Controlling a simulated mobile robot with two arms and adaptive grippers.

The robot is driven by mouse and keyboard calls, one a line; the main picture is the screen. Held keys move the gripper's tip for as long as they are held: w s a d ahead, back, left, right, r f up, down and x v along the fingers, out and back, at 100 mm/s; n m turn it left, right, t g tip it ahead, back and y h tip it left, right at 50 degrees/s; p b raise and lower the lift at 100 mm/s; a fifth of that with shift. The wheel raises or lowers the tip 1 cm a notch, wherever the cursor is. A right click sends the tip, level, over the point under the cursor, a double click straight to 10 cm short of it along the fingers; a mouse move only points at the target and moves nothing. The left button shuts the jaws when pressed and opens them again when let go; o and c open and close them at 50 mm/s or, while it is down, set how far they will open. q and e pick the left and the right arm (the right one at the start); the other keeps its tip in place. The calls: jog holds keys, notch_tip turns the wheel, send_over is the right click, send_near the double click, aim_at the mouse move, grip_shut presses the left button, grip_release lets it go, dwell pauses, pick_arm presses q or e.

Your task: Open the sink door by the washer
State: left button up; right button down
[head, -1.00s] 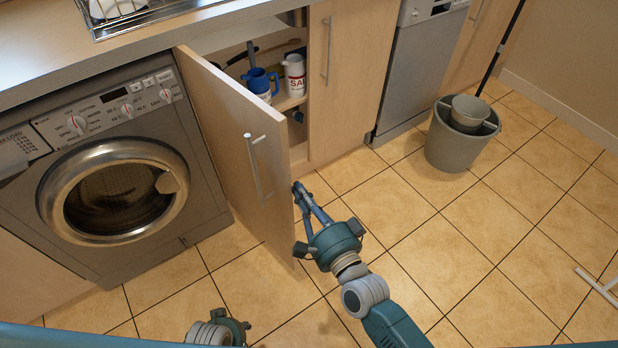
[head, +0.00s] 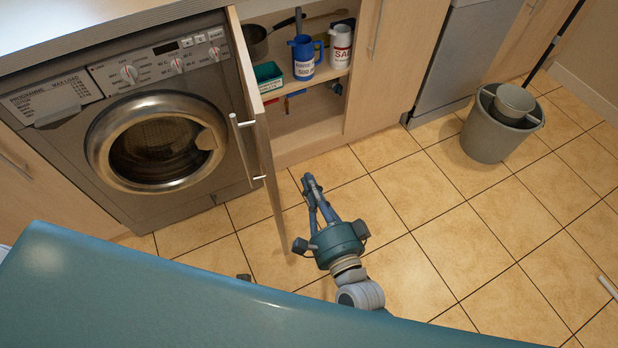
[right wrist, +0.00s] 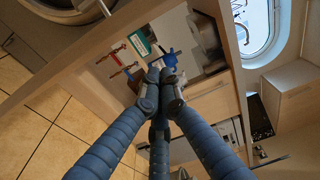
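The sink door (head: 262,135) next to the washer (head: 150,150) stands swung well out from the cabinet, seen nearly edge-on. Its bar handle (head: 240,146) is on the face turned to the washer. The sink cabinet (head: 310,120) is open to view. My right gripper (head: 308,182) is over the floor in front of the opening, on the inner side of the door, with a visible gap from the door at its fingertips. Its fingers are together and hold nothing; the right wrist view shows the tips meeting (right wrist: 160,80). My left gripper is hidden, apart from perhaps a small dark piece above my teal body.
Inside the cabinet are a blue jug (head: 303,58), a white container (head: 340,46), a green box (head: 267,76) and a pan (head: 254,40). A grey bucket (head: 492,130) stands on the tiles at right. The floor between is clear.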

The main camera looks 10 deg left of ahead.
jog(key=v, duration=1)
jog(key=shift+s+d, duration=0.15)
jog(key=shift+d, duration=0.05)
jog(key=shift+f, duration=0.1)
